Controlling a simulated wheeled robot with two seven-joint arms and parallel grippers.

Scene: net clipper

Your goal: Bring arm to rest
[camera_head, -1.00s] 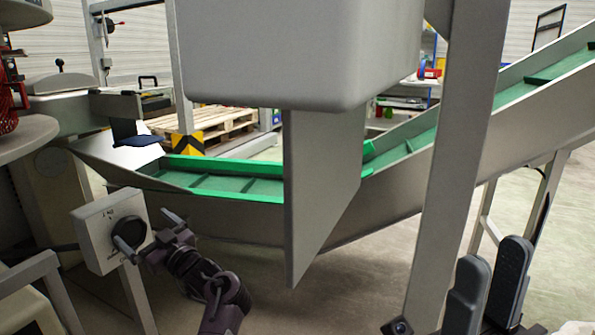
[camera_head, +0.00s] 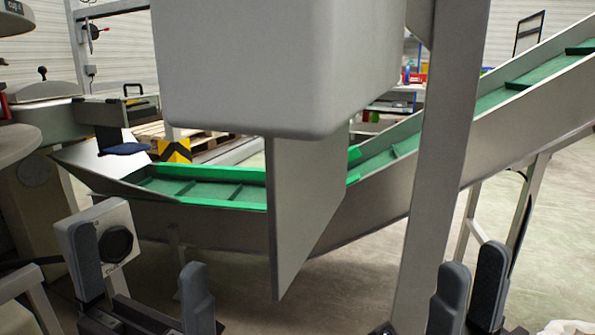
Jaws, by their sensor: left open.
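My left gripper (camera_head: 140,260) is at the lower left, with its two dark grey fingers pointing up and wide apart. I cannot tell whether the finger touches the box. My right gripper (camera_head: 473,258) is at the lower right, with its two fingers pointing up and a narrow gap between them. It holds nothing that I can see. Most of both arms is out of view.
A large grey machine housing (camera_head: 240,70) hangs in front, with a flat metal plate (camera_head: 312,200) below it. A metal post (camera_head: 440,160) stands between my grippers. A conveyor with a green belt (camera_head: 205,188) rises to the right. Bare floor (camera_head: 350,290) shows between the grippers.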

